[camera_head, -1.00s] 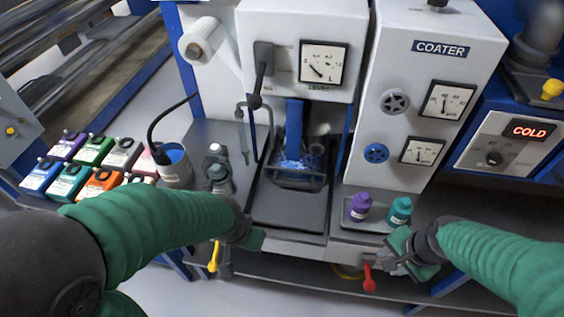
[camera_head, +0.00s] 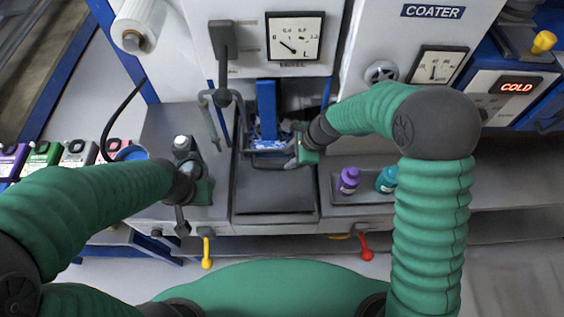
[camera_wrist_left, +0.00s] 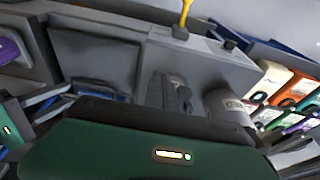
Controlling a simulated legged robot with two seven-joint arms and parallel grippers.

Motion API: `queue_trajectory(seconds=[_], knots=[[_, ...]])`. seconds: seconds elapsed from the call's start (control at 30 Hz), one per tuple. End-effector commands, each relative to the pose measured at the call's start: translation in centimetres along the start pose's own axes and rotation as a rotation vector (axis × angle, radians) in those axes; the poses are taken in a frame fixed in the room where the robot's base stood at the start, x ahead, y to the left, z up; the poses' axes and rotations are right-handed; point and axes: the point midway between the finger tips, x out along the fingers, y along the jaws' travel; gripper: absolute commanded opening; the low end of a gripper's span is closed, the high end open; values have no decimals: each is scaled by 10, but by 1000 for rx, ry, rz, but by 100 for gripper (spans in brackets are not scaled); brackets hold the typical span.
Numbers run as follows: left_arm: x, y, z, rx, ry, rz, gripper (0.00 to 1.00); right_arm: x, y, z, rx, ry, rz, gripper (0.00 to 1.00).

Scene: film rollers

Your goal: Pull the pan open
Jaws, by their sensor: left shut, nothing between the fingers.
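The pan (camera_head: 274,200) appears as a dark grey flat tray in the middle of the machine, below the blue upright part. A thin bar (camera_head: 268,162) lies across its far end. My right gripper (camera_head: 294,160) reaches in from the right to the right end of this bar. Its fingers are small and partly hidden, so I cannot tell whether they grip it. My left gripper (camera_head: 182,222) is shut and empty, pointing down left of the pan, near the front edge. The pan also shows in the left wrist view (camera_wrist_left: 95,62).
A purple bottle (camera_head: 347,182) and a teal bottle (camera_head: 387,178) stand right of the pan, close to my right arm. A yellow lever (camera_head: 207,252) and a red lever (camera_head: 366,248) hang at the front edge. A lever (camera_head: 222,60) hangs above the pan.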

Motion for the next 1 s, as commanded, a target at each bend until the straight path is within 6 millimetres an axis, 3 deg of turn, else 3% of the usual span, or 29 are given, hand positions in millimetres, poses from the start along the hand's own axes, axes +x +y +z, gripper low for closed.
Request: queue_trajectory(seconds=[0.1,0.23,0.6,0.9,1.0], knots=[[3,0,0,-1,0,0,0,30,2,-1,0,-1,3,36],[4,0,1,-1,1,0,0,50,2,-2,0,-3,0,36],[4,0,1,-1,1,0,0,63,0,-2,-1,-2,-2,36],[4,0,1,-1,0,0,0,62,1,-1,-2,-2,-2,0],[4,0,1,-1,0,0,0,62,1,-1,-1,-3,-2,0]])
